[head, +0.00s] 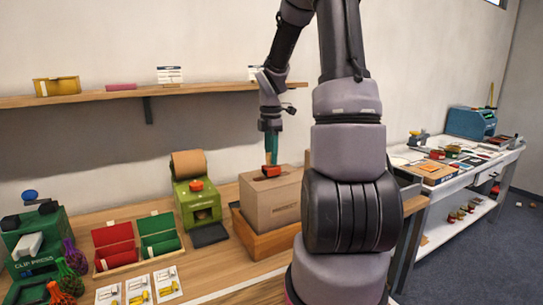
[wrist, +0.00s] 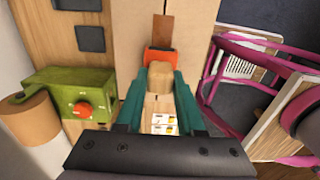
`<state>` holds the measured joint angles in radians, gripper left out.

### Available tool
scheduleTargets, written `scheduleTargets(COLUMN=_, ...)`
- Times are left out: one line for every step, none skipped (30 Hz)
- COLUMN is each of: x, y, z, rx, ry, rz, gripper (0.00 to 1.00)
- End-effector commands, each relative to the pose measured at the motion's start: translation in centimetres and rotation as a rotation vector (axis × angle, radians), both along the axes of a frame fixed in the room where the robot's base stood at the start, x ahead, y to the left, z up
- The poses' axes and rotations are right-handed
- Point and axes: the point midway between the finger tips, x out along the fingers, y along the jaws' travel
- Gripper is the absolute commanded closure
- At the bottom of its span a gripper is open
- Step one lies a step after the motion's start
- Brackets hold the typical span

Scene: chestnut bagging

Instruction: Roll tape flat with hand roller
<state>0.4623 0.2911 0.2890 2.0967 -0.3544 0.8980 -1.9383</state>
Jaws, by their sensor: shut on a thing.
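The hand roller has a wooden handle (wrist: 159,80) and an orange-red head (wrist: 160,55). My gripper (wrist: 158,85), with teal fingers, is shut on the handle in the wrist view. In the head view my gripper (head: 271,145) points down over the cardboard box (head: 272,206). The roller's orange head (head: 271,171) is at the box's top. I cannot tell whether it presses on it. A brown tape strip (wrist: 163,28) lies along the box top just beyond the head in the wrist view. Any tape under the head is hidden.
The box stands on a wooden base (head: 262,240). A green tape dispenser (head: 199,203) with a brown roll is left of it. Red and green trays (head: 114,247) and a green clip press (head: 38,243) stand farther left. A shelf (head: 120,96) runs along the wall.

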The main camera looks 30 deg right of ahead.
Motion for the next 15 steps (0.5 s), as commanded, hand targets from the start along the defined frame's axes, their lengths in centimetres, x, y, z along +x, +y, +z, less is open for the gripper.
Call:
scheduleTargets(x=0.1, y=0.0, z=0.4, rx=-0.001, ry=-0.003, rz=0.000, gripper=1.00)
scheduleTargets(x=0.1, y=0.0, z=0.6, rx=-0.001, ry=-0.003, rz=0.000, gripper=1.00)
scheduleTargets(x=0.1, y=0.0, z=1.0, rx=-0.001, ry=-0.003, rz=0.000, gripper=1.00)
scheduleTargets(x=0.1, y=0.0, z=1.2, rx=-0.002, ry=-0.004, rz=0.000, gripper=1.00)
scheduleTargets(x=0.1, y=-0.1, z=1.5, rx=-0.002, ry=-0.005, rz=0.000, gripper=1.00)
scheduleTargets(x=0.1, y=-0.1, z=1.8, rx=-0.002, ry=-0.005, rz=0.000, gripper=1.00)
scheduleTargets(x=0.1, y=0.0, z=2.1, rx=-0.002, ry=-0.004, rz=-0.001, gripper=1.00)
scheduleTargets(x=0.1, y=0.0, z=2.3, rx=-0.001, ry=-0.004, rz=-0.001, gripper=1.00)
scheduleTargets(x=0.1, y=0.0, z=2.6, rx=-0.002, ry=-0.004, rz=-0.001, gripper=1.00)
scheduleTargets(x=0.1, y=0.0, z=2.8, rx=-0.001, ry=-0.004, rz=0.000, gripper=1.00)
scheduleTargets(x=0.1, y=0.0, z=3.1, rx=-0.001, ry=-0.003, rz=0.000, gripper=1.00)
scheduleTargets(x=0.1, y=0.0, z=3.4, rx=-0.001, ry=-0.003, rz=0.000, gripper=1.00)
scheduleTargets(x=0.1, y=0.0, z=3.7, rx=-0.002, ry=-0.004, rz=0.000, gripper=1.00)
scheduleTargets(x=0.1, y=0.0, z=3.9, rx=-0.002, ry=-0.004, rz=0.000, gripper=1.00)
scheduleTargets(x=0.1, y=0.0, z=4.3, rx=-0.001, ry=-0.004, rz=-0.001, gripper=1.00)
